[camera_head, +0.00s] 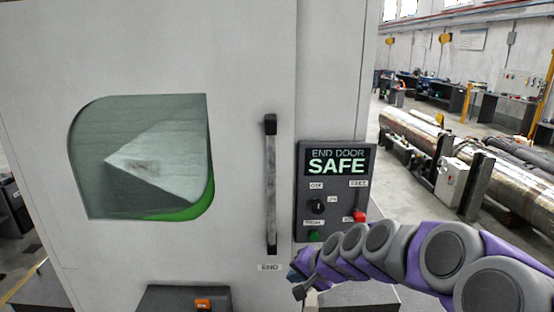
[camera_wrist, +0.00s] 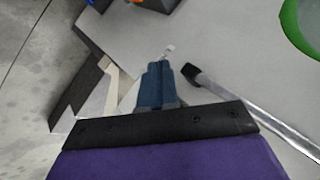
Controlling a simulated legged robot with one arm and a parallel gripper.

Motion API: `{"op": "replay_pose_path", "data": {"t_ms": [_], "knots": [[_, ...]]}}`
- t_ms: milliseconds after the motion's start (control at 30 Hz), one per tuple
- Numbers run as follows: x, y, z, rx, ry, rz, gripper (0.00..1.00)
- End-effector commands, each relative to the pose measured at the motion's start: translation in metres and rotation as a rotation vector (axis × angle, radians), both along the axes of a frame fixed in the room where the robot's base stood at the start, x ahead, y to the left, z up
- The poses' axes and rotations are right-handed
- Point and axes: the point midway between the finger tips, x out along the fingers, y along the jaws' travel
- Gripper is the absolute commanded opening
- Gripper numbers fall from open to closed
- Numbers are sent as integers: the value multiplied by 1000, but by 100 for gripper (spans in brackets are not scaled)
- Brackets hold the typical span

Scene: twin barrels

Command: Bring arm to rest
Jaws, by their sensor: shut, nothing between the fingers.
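My gripper (camera_head: 303,284) is at the lower right of the cabinet front in the head view, at the end of my purple and grey arm. Its fingers are together and hold nothing. In the wrist view my gripper (camera_wrist: 156,75) shows as blue fingers pointing up, in front of the grey cabinet surface. It is below and slightly right of the door handle (camera_head: 271,185) in the head view. The handle's end also shows in the wrist view (camera_wrist: 245,110), right of my fingers. I cannot tell whether my gripper touches anything.
The control panel (camera_head: 335,190) reads "END DOOR SAFE" and has a dark knob, a red switch (camera_head: 360,216) and a green button (camera_head: 313,236). The cabinet window (camera_head: 140,155) is at left. A dark box with an orange part (camera_head: 203,304) stands below. Metal cylinders (camera_head: 425,130) lie at right.

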Motion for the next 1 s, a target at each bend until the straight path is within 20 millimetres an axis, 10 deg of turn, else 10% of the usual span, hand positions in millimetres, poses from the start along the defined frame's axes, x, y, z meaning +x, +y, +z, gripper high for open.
{"op": "replay_pose_path", "data": {"t_ms": [267, 600, 800, 1000], "knots": [[-137, 9, 5, -219, 123, 303, 0], [-302, -45, -11, -483, 375, 497, 0], [-365, -73, -17, -559, 504, 524, 0], [-382, -81, -18, -578, 538, 528, 0]]}}
